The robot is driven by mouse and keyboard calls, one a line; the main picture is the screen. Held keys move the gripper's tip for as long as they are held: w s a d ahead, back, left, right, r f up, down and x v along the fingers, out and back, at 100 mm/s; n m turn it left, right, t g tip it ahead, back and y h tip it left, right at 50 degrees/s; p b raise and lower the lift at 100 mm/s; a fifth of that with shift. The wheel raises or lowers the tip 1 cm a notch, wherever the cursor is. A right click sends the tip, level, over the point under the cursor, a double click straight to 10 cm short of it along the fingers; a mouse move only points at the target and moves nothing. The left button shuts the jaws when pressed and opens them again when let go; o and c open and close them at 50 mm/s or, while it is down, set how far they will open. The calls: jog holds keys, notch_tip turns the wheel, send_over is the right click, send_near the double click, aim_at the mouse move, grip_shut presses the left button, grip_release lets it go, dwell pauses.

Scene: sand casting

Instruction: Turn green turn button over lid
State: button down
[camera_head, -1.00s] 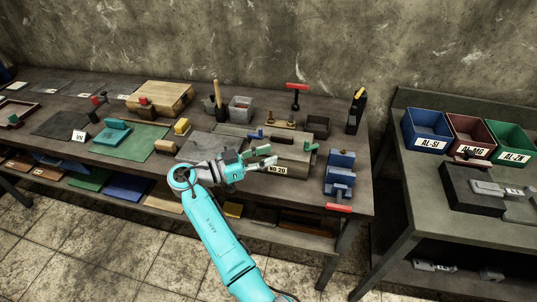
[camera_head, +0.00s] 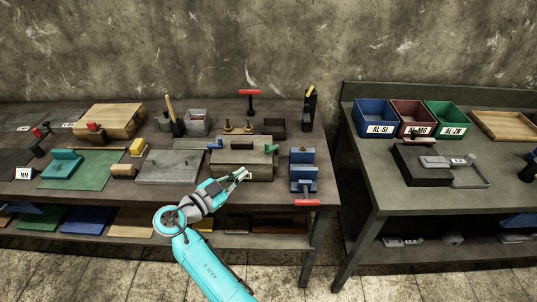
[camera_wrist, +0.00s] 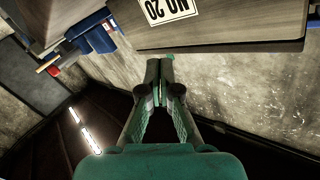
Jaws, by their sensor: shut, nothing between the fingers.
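The grey-brown box labelled NO 20 (camera_head: 262,173) stands near the right end of the workbench. A green turn button (camera_head: 271,149) shows at the right of its lid, and a blue one (camera_head: 215,145) at the left. My gripper (camera_head: 245,173) is in front of the box, its fingers shut and empty, covering the label. In the wrist view the box front (camera_wrist: 225,28) appears upside down.
A blue vise (camera_head: 304,173) with a red handle stands right of the box. A grey plate (camera_head: 170,167) lies to its left. Behind are a red-handled tool (camera_head: 250,103) and a dark box (camera_head: 274,128). A second table (camera_head: 362,165) with coloured bins stands further right.

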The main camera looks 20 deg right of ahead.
aim_at(269, 162)
jog(key=s+d+m+t+y, duration=0.2)
jog(key=s+d, duration=0.1)
jog(key=s+d+m+t+y, duration=0.1)
jog(key=d+t, duration=0.1)
jog(key=shift+s+f+m+y, duration=0.3)
jog(key=shift+s+y, duration=0.1)
jog(key=s+d+r+m+t+y, duration=0.2)
jog(key=s+r+m+t+y, duration=0.1)
jog(key=s, duration=0.2)
jog(key=shift+w+a+r+x, duration=0.15)
jog(key=shift+a+x, duration=0.3)
jog(key=shift+x, duration=1.65)
jog(key=shift+w+a+r+x, duration=0.1)
jog(key=shift+w+a+x, duration=0.25)
jog(key=shift+x, duration=1.7)
jog(key=shift+w+a+r+x, duration=0.15)
jog(key=shift+a+x, duration=0.35)
jog(key=shift+x, duration=1.6)
